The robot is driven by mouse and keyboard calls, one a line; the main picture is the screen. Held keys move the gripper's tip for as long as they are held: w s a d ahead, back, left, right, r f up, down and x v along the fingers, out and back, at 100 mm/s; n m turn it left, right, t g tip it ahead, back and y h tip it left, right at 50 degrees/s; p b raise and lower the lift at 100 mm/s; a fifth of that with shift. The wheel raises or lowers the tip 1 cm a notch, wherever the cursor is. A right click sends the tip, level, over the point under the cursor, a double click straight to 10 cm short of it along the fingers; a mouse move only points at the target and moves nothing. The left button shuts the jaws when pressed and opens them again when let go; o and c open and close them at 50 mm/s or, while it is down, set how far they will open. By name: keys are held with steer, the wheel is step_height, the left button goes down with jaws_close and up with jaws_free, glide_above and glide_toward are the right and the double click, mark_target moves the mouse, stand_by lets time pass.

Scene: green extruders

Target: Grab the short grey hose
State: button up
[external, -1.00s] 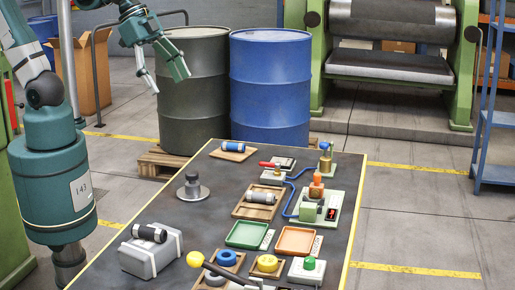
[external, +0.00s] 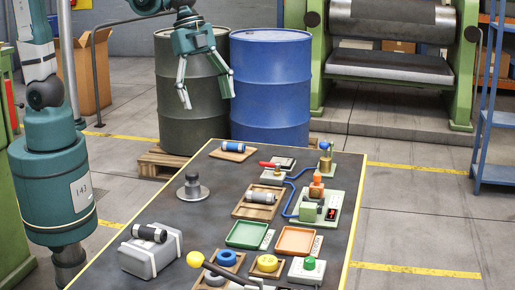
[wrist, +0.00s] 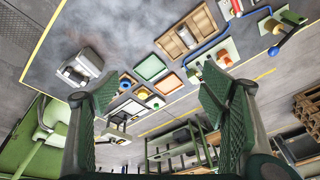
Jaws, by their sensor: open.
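A short grey hose-like cylinder with dark ends (external: 261,197) lies on a wooden tray (external: 238,212) in the middle of the table. It also shows on its tray in the wrist view (wrist: 187,37). A second short grey cylinder with dark ends (external: 150,233) lies on a pale grey block (external: 150,257) at the table's left; I cannot tell for sure which one is the hose. My gripper (external: 207,99) is open and empty, fingers downward, high in front of the barrels and apart from both cylinders. Its spread fingers flank the wrist view (wrist: 155,85).
A blue cylinder (external: 233,146) lies on a board at the table's far end. A grey metal knob-topped piece (external: 193,188) stands left of the tray. A green-based fixture (external: 310,210) with a blue tube stands right. Green (external: 247,235) and orange (external: 295,241) trays lie nearer.

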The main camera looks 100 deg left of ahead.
steer(key=w+a+f+m+g+h, duration=0.15)
steer(key=w+a+f+m, duration=0.25)
steer(key=w+f, duration=0.4)
steer(key=m+g+h, duration=0.1)
steer(key=m+g, duration=0.1)
steer(key=m, duration=0.3)
glide_toward(260, 192)
steer(key=shift+s+a+f+m+h+b, duration=0.15)
steer(key=shift+a+f+m+h+b, duration=0.1)
steer(key=shift+f+m+b, duration=0.25)
steer(key=shift+d+f, duration=0.1)
steer(key=shift+x, duration=1.15)
steer(key=shift+f, duration=0.1)
steer(key=shift+x, duration=2.6)
steer(key=shift+d, duration=0.15)
